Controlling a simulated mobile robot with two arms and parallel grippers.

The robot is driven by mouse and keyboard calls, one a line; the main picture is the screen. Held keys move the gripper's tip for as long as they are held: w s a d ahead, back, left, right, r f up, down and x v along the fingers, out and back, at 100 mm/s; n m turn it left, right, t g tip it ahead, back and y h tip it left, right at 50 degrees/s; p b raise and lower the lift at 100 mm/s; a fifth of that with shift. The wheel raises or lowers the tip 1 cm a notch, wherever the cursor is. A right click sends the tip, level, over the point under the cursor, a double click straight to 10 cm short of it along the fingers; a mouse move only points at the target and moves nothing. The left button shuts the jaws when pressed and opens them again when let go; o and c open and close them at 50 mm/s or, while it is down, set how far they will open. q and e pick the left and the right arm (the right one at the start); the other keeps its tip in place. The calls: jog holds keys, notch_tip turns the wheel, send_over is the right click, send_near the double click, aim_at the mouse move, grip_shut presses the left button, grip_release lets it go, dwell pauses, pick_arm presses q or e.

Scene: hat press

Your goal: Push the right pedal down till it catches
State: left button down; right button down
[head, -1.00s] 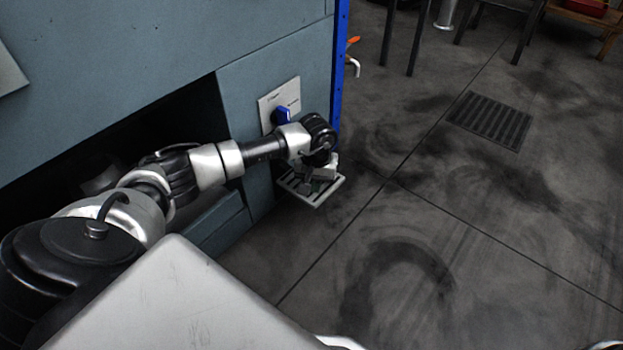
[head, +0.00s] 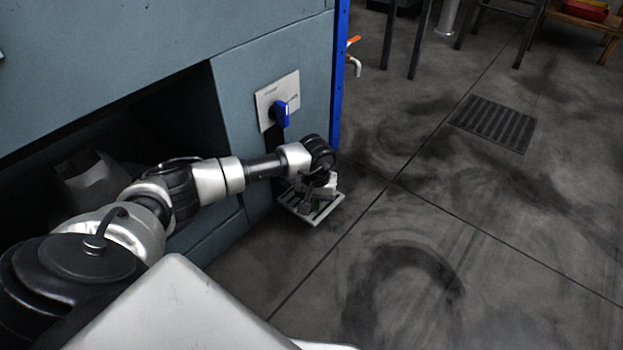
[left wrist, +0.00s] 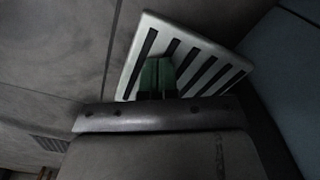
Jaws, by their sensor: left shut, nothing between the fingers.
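The right pedal (head: 325,213) is a pale slotted plate low at the foot of the blue-grey press, near its blue corner edge. My left arm reaches across from the left, and my left gripper (head: 312,205) is over the pedal, fingers pointing down at it. In the left wrist view the shut green fingertips (left wrist: 157,75) overlap the slotted plate of the pedal (left wrist: 203,52), with nothing between them. I cannot tell for certain whether they press on it. Part of the pedal is hidden behind the gripper. My right gripper is not in view.
The press (head: 240,55) carries a panel with a blue rotary switch (head: 281,113) above the pedal. A dark opening (head: 130,125) lies left of it. The floor to the right is clear around a drain grate (head: 494,123). Table legs stand at the back.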

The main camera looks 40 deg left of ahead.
pick_arm(q)
jog(key=shift+f+b, duration=1.1)
jog(key=shift+f, duration=0.65)
jog(key=shift+s+f+b, duration=0.1)
jog(key=shift+f+b, duration=0.25)
jog(key=shift+f, duration=0.75)
jog(key=shift+r, duration=0.1)
jog(key=shift+r+p, duration=0.75)
jog(key=shift+p, duration=0.05)
notch_tip(320, 180, up, 5)
jog(key=p, duration=0.3)
jog(key=shift+f+p, duration=0.15)
jog(key=shift+p, duration=0.15)
